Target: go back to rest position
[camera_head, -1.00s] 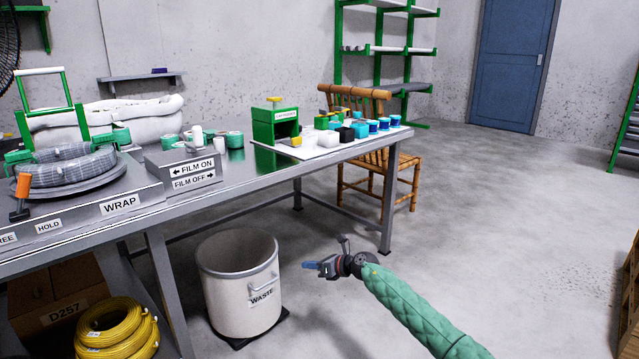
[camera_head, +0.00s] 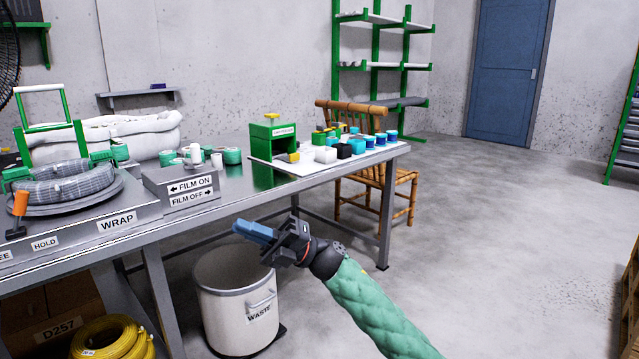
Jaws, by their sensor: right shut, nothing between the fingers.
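My right gripper (camera_head: 248,231) is in the middle of the view, on a green padded arm that comes in from the lower right. Its blue fingers are shut and empty, and point to the left. It appears in front of the table's front edge, over the rear rim of the waste bin in the picture. It touches nothing that I can see. My left gripper is out of view. A grey coil (camera_head: 68,187) lies on the wrapping turntable on the table at the left.
The steel table (camera_head: 250,190) carries FILM ON/OFF blocks, a green dispenser (camera_head: 272,138) and several small coloured blocks. A white waste bin (camera_head: 232,305) stands below its front edge. Yellow coils (camera_head: 112,340) lie lower left. A wooden chair (camera_head: 390,190) is behind.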

